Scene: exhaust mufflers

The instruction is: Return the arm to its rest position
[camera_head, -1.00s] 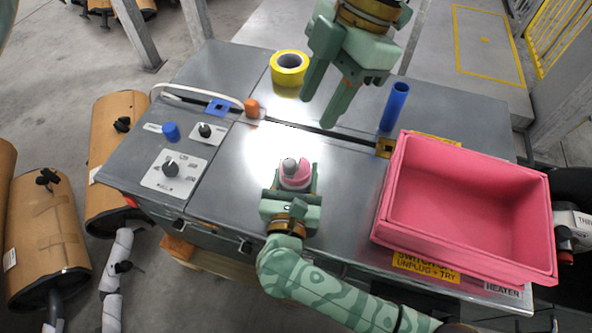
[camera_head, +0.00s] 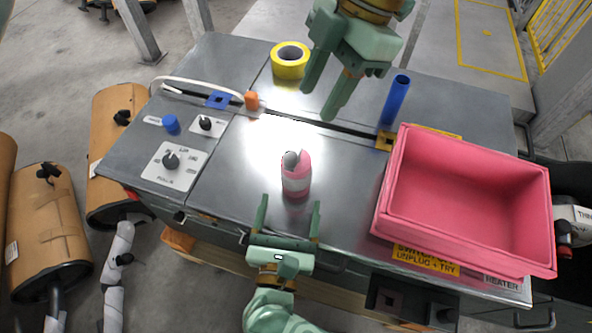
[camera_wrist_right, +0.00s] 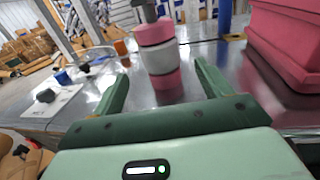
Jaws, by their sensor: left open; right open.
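My right gripper (camera_head: 287,220) is open and empty at the front edge of the metal bench. A pink bottle with a white band and grey top (camera_head: 296,177) stands upright on the bench just beyond its fingertips, apart from them. In the right wrist view the bottle (camera_wrist_right: 158,58) stands between and beyond the two open fingers (camera_wrist_right: 160,88). My left gripper (camera_head: 327,95) is open and empty, hanging high over the back of the bench, fingers pointing down.
A pink bin (camera_head: 468,262) sits on the bench's right. Wrapped mufflers (camera_head: 48,225) stand at left. The bench's middle is mostly clear.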

